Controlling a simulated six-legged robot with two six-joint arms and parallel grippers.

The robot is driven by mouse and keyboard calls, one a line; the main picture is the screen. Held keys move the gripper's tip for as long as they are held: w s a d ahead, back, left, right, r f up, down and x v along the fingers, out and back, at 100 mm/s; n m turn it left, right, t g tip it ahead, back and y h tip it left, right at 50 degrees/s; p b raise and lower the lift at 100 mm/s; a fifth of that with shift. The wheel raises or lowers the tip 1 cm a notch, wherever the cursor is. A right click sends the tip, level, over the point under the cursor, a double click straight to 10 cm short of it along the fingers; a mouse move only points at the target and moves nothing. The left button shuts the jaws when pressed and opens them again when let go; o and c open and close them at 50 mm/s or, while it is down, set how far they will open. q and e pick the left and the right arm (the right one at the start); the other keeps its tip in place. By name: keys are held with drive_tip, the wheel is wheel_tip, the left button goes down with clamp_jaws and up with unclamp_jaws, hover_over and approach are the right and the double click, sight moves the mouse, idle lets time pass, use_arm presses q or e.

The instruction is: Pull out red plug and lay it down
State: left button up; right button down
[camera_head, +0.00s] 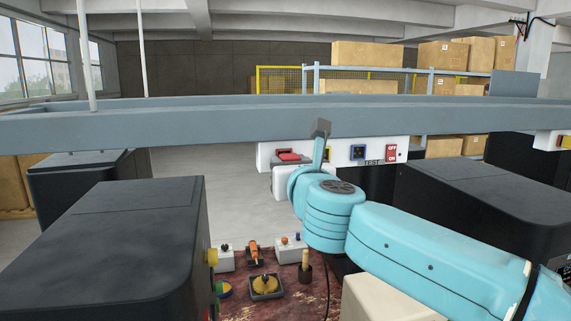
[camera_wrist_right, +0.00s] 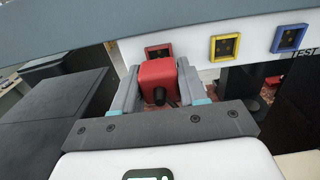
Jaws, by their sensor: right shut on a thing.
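The red plug (camera_wrist_right: 158,82) is a red block with a dark cable end facing the camera. My right gripper (camera_wrist_right: 158,74) is shut on it, one grey finger on each side. Behind and just above the plug is the red-framed socket (camera_wrist_right: 159,50) on the white panel. Its upper part shows and the plug covers the rest, so I cannot tell whether the plug touches it. In the head view the red plug (camera_head: 288,156) shows at the panel's left part, beyond my teal right wrist. My left gripper is not in view.
The white panel (camera_head: 378,149) hangs below a long grey beam (camera_head: 220,122). A yellow socket (camera_wrist_right: 225,46) and a blue socket (camera_wrist_right: 290,38) sit to the right. An OFF/ON switch (camera_head: 391,152) is farther right. Dark machines (camera_head: 110,240) flank a reddish surface with small items (camera_head: 265,286).

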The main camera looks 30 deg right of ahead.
drive_tip(key=shift+v, duration=1.1)
drive_tip(key=shift+s+a+r+b, duration=0.15)
drive_tip(key=shift+s+b, duration=0.2)
drive_tip(key=shift+s, duration=0.4)
drive_tip(key=shift+s, duration=0.1)
drive_tip(key=shift+a+g, duration=0.15)
drive_tip(key=shift+g, duration=0.35)
